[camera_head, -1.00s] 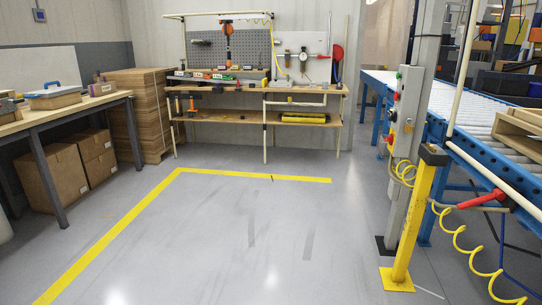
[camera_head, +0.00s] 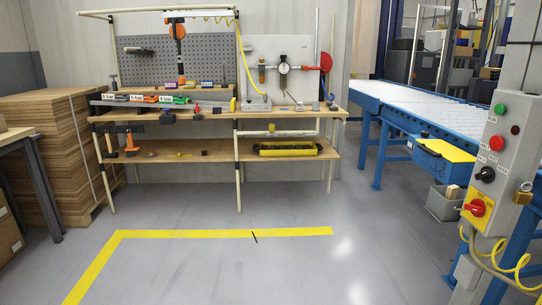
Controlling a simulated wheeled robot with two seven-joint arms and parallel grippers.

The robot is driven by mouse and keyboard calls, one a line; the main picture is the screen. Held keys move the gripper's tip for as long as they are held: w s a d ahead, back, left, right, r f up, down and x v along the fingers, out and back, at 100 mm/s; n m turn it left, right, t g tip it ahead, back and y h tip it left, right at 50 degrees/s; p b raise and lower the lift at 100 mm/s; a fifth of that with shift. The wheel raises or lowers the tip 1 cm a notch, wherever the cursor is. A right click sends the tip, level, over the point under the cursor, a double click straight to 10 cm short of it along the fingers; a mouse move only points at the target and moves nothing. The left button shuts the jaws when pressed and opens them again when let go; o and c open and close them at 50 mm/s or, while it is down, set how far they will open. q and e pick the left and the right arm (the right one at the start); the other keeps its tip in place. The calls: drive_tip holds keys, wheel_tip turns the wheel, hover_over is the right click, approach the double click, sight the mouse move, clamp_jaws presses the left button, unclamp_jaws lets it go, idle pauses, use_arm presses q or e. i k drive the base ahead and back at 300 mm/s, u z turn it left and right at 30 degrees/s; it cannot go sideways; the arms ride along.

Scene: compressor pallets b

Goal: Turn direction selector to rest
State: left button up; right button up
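A grey control box (camera_head: 506,150) is mounted on a grey post at the right edge of the head view. On its face are a green button (camera_head: 501,109), a dark red button or lamp (camera_head: 515,130), a red button (camera_head: 497,143) and a black rotary knob (camera_head: 485,174). The black knob looks like the direction selector, but its label and pointer setting are too small to read. Below it a red rotary switch (camera_head: 477,207) sits on a yellow plate. Neither of my grippers is in view.
A blue roller conveyor (camera_head: 400,105) stands behind the box, with a grey bin (camera_head: 444,204) beneath it. A workbench (camera_head: 215,115) with tools is at the back. Yellow coiled hose (camera_head: 500,262) hangs below the box. The floor (camera_head: 230,270) in front is clear.

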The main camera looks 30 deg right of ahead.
sight(487, 174)
drive_tip(key=z, duration=0.35)
drive_tip(key=i, duration=2.2)
drive_tip(key=z, duration=2.2)
drive_tip(key=i, duration=1.1)
drive_tip(key=z, duration=0.9)
drive_tip(key=i, duration=0.3)
drive_tip(key=u, duration=0.1)
